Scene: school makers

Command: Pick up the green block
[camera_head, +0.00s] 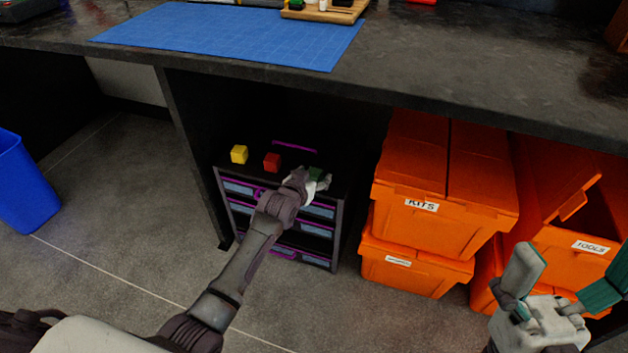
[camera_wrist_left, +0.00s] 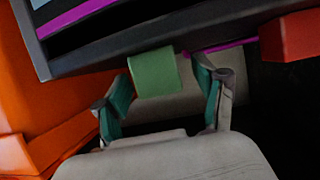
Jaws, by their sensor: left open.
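The green block (camera_head: 315,173) sits on top of the low drawer cabinet, mostly hidden by my left gripper (camera_head: 312,183) in the head view. In the left wrist view, the green block (camera_wrist_left: 154,72) shows between the two open fingers of my left gripper (camera_wrist_left: 163,90), nearer the left finger. I see a gap on each side, with no clear contact. My right gripper (camera_head: 568,278) is at the lower right of the head view, its fingers spread and nothing between them.
A red block (camera_head: 271,162) and a yellow block (camera_head: 239,154) sit left of the green one on the cabinet (camera_head: 341,205). The dark worktop (camera_head: 430,95) overhangs it. Orange crates (camera_head: 440,225) stand close to its right. Open floor lies in front; a blue bin (camera_head: 22,185) is far left.

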